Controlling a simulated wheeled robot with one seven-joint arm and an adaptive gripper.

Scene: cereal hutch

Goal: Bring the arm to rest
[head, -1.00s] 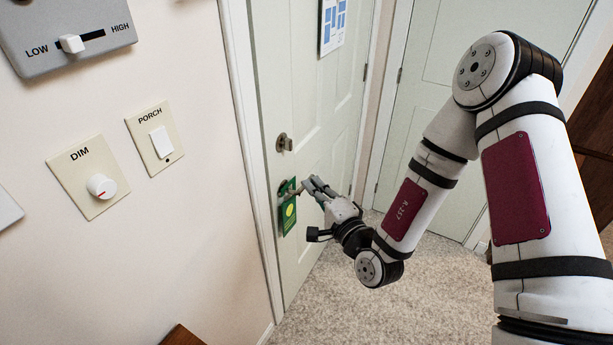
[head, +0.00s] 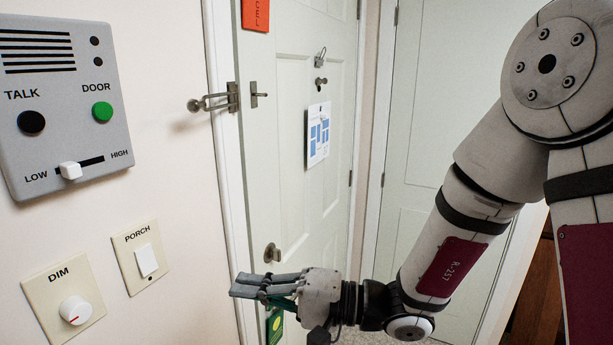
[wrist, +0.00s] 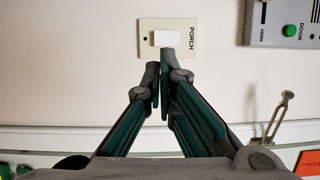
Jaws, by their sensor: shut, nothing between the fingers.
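My gripper (head: 240,286) is shut and empty in the head view. Its fingers point left, in front of the door's left edge and frame, below the door knob (head: 272,253). In the wrist view my gripper (wrist: 160,68) shows with its two fingertips together, overlapping the lower edge of the PORCH switch plate (wrist: 181,38) in the picture. I cannot tell the distance to the wall, but no contact is visible. My arm reaches in from the right, bent at the elbow.
The wall at left carries a grey intercom panel (head: 65,130), the PORCH switch (head: 147,260) and the DIM knob (head: 75,310). A metal swing-bar latch (head: 215,102) juts out by the pale door (head: 300,210). A green tag (head: 275,326) hangs partly hidden below my gripper.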

